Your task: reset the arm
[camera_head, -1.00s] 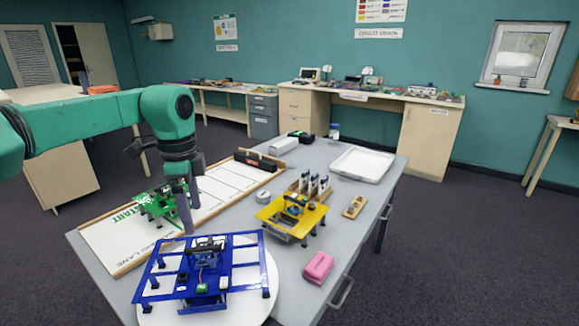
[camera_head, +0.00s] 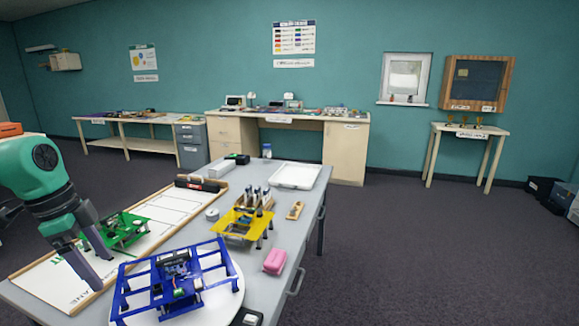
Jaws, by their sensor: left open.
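My left gripper (camera_head: 96,262) hangs open and empty at the left, its two fingers pointing down over the white lane board (camera_head: 172,208). A green wheeled frame (camera_head: 124,228) stands on the board just right of the fingers. Part of the frame lies close behind the gripper, and I cannot tell whether they touch. A blue frame (camera_head: 178,276) stands on a round white plate (camera_head: 228,300) at the front. A yellow frame (camera_head: 240,224) stands right of the board. My right gripper is not in view.
The grey table (camera_head: 262,245) also carries a pink block (camera_head: 274,261), a white tray (camera_head: 296,175), a small wooden piece (camera_head: 295,210) and a dark box (camera_head: 237,158). Benches line the teal back wall. The floor right of the table is clear.

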